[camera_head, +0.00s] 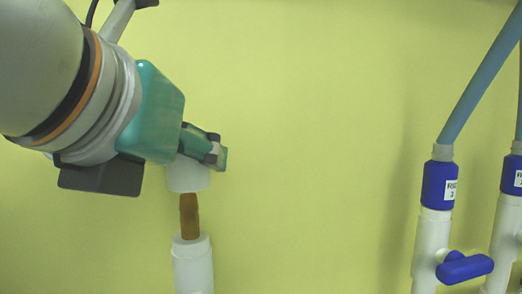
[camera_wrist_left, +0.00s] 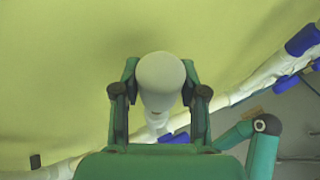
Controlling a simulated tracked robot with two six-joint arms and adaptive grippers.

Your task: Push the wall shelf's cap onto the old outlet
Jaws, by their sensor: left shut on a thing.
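My left gripper (camera_head: 205,150) comes in from the upper left and is shut on a white cap (camera_head: 188,178). In the left wrist view the rounded white cap (camera_wrist_left: 162,78) sits between the two green fingers of the gripper (camera_wrist_left: 160,92). Below the cap, a brown stub (camera_head: 189,216) stands upright out of a white pipe (camera_head: 193,265), which looks like the old outlet. The cap's lower edge is right at the stub's top and roughly in line with it. I cannot tell whether they touch or overlap.
At the right stand white pipes with blue collars (camera_head: 439,184), a blue valve handle (camera_head: 465,267) and a grey-blue hose (camera_head: 480,80). A plain yellow-green wall (camera_head: 310,120) is behind. The space between the outlet and these pipes looks clear.

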